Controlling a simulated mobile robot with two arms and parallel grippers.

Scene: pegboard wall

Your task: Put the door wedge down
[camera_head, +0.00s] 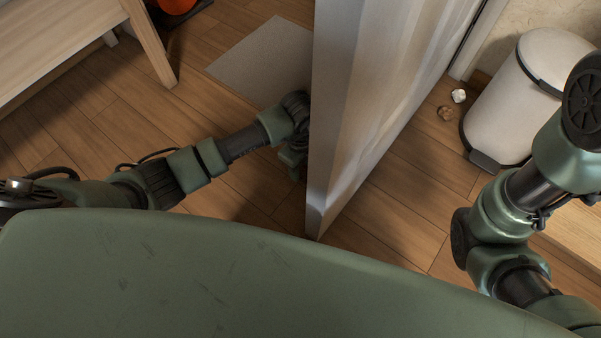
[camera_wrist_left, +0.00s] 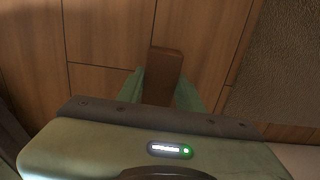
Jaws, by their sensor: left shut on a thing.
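The door wedge (camera_wrist_left: 166,68) is a brown, wood-like block in the left wrist view. It sits between the two green fingers of my left gripper (camera_wrist_left: 161,92), which is shut on it. The floor lies beyond the wedge; I cannot tell how high the wedge is above it. In the head view my left gripper (camera_head: 295,166) points down on the left side of the door (camera_head: 338,120), close to its face. The wedge cannot be made out in the head view. My right arm is at the right, but its gripper is out of view.
A grey mat (camera_head: 268,57) lies on the wooden floor left of the door. A wooden bench (camera_head: 75,40) stands at the upper left. A white pedal bin (camera_head: 520,100) is on the right, with crumpled litter (camera_head: 458,96) beside it. Floor left of my left gripper is clear.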

